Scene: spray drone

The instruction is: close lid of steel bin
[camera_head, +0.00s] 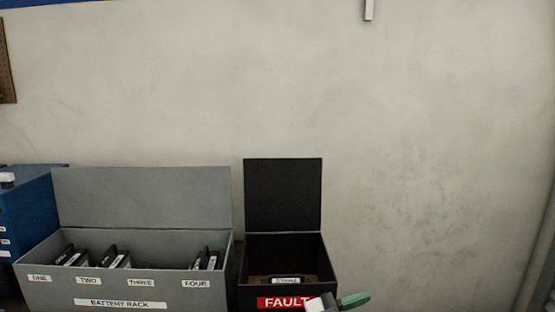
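A black bin (323,268) with a red FAULT label stands at the bottom centre of the head view. Its black lid (283,195) is open and stands upright at the back, against the wall side. A dark item with a white label (288,280) lies inside the bin. The tip of a gripper (338,302), which looks like my right one, shows at the bottom edge, in front of the bin's right front corner. It has a pale part and a green part. Most of it is cut off, so its opening is unclear. My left gripper is out of view.
A grey battery rack (125,291) with its own raised lid (140,197) stands left of the bin, close beside it. It holds dark batteries at ONE, TWO and FOUR; THREE looks empty. A blue box (30,212) is at far left. Bare wall fills the right.

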